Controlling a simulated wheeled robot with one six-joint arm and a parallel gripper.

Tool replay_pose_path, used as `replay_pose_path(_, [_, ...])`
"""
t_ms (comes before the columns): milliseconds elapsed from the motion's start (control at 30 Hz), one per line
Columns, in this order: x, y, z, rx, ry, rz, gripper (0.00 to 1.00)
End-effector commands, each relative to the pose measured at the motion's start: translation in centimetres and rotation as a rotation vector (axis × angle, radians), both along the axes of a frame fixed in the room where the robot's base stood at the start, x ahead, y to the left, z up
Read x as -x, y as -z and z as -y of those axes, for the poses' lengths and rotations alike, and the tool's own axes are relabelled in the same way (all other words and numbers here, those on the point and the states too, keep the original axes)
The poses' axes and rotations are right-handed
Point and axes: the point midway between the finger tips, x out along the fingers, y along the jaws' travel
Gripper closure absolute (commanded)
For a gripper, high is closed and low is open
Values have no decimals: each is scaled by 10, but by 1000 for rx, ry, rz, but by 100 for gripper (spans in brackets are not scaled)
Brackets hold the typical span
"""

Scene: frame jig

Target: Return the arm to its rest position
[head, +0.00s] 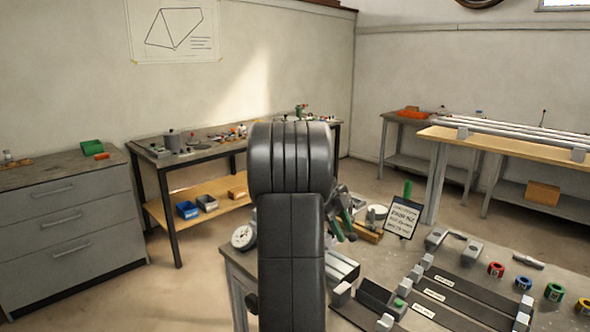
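My arm rises upright in the middle of the head view, dark grey, with its thick rounded joint on top. It hides part of the workbench (565,268) behind it. Some dark and green parts (341,215) show just right of the arm, too small and overlapped to identify.
The bench holds a frame jig with dark labelled strips (468,299), several coloured rings (496,269), a sign (402,217) and a round dial (243,237). A drawer cabinet (68,230) stands left, a side table (160,186) behind. Open floor lies between them.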

Motion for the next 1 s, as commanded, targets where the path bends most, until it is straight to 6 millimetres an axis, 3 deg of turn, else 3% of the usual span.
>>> replay_pose_path(233, [-3,-1,3,1,-120,1,68])
replay_pose_path(700, [-4,-3,4,0,-140,3,68])
replay_pose_path(1000, [6,-32,5,-24,-129,72,68])
